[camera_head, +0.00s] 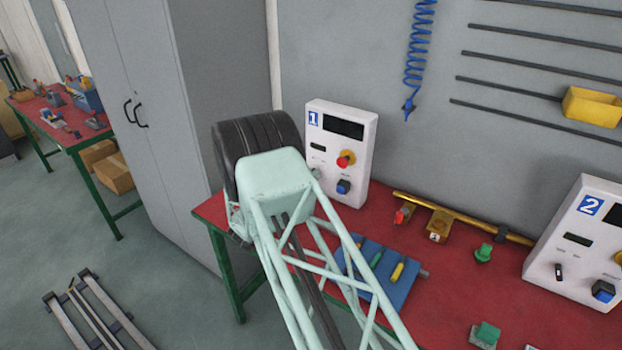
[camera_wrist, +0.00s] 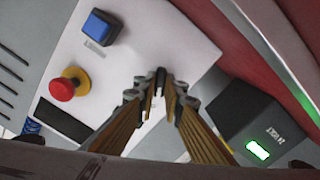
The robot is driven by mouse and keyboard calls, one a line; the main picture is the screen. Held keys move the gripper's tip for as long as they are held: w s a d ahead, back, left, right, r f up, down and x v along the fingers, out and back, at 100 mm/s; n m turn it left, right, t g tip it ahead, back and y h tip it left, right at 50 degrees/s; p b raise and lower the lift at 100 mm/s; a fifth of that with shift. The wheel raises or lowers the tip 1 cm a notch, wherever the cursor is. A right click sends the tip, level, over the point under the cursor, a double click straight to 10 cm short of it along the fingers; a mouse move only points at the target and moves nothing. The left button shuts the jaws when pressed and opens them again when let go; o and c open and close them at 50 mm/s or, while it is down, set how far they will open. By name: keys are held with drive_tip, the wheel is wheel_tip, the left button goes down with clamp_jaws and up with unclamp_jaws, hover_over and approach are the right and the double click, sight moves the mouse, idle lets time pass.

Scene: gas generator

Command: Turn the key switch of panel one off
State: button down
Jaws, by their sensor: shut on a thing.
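Panel one (camera_head: 330,185) is a white box marked 1, standing at the back left of the red table. In the wrist view its white face (camera_wrist: 200,35) fills the middle, tilted. My gripper (camera_wrist: 156,80) is at this face, its fingertips close together on the key switch, which they largely hide. A small dark and pale bit shows between the tips. My arm hides the gripper in the head view. The red emergency button (camera_wrist: 67,84) on its yellow base and the blue button (camera_wrist: 100,28) are apart from the fingers.
A black device with a green lit display (camera_wrist: 257,149) lies close to the right finger. Panel two (camera_head: 580,245) stands at the right. A brass pipe (camera_head: 465,222) and blue tool tray (camera_head: 395,285) occupy the table between. A grey cabinet (camera_head: 140,100) stands left.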

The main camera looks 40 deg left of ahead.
drive_tip(key=c, duration=2.7)
unclamp_jaws()
drive_tip(key=shift+s, duration=0.2)
drive_tip(key=shift+s+d, duration=0.2)
drive_tip(key=shift+s, duration=1.75)
drive_tip(key=shift+s+d, duration=0.2)
drive_tip(key=shift+s, duration=1.7)
drive_tip(key=shift+s+d, duration=0.2)
drive_tip(key=shift+s, duration=1.75)
